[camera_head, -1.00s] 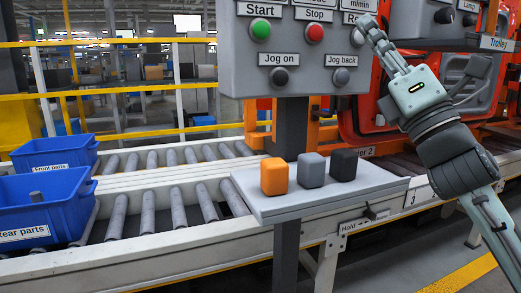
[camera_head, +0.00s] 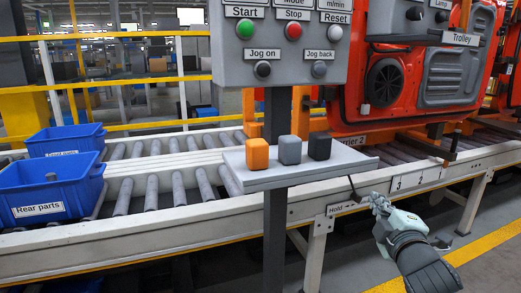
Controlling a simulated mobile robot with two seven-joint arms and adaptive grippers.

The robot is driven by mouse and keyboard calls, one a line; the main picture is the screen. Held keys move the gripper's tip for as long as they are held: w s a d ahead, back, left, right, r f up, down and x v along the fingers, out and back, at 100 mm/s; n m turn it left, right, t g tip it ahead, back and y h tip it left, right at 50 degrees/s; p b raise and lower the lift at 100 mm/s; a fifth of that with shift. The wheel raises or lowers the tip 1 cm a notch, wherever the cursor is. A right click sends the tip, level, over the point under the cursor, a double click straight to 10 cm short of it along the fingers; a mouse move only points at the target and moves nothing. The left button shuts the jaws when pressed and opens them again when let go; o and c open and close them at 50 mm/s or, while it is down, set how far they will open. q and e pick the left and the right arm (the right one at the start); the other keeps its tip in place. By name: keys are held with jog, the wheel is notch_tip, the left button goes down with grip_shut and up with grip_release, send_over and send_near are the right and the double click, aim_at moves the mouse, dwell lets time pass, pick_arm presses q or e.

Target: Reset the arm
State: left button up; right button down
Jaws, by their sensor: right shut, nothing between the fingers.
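My right gripper (camera_head: 376,202) is low at the right in the head view, its arm coming in from the bottom right. It is shut and empty. Its fingertips are close to the dark hold lever (camera_head: 354,188) at the conveyor's side; I cannot tell whether they touch. The grey control panel (camera_head: 281,53) is well above the gripper, with a green Start button (camera_head: 245,29), a red Stop button (camera_head: 293,31) and a pale Reset button (camera_head: 335,33). My left gripper is not in view.
A small shelf (camera_head: 340,164) carries an orange (camera_head: 257,155), a grey (camera_head: 290,150) and a dark block (camera_head: 319,147). Blue bins (camera_head: 50,195) stand on the roller conveyor at left. An orange-red door (camera_head: 385,85) hangs behind. The floor at lower right is open.

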jog(key=s+d+f+m+g+h, duration=0.1)
jog(key=s+f+m+g, duration=0.4)
jog(key=f, duration=0.7)
jog(key=s+d+f+m+g, duration=0.1)
jog(key=s+f+m+g, duration=0.15)
jog(key=s+f, duration=0.75)
pick_arm(q)
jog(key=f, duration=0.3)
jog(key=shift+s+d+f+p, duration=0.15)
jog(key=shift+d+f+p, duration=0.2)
jog(key=shift+p, duration=0.05)
pick_arm(e)
jog(key=s+a+f+m+g, duration=0.1)
jog(key=s+f+m+g, duration=0.4)
jog(key=s+f, duration=1.1)
notch_tip(320, 180, down, 2)
jog(key=shift+s+a+f+g+y, duration=0.15)
jog(key=shift+s+g+y, duration=0.25)
jog(key=shift+g, duration=0.65)
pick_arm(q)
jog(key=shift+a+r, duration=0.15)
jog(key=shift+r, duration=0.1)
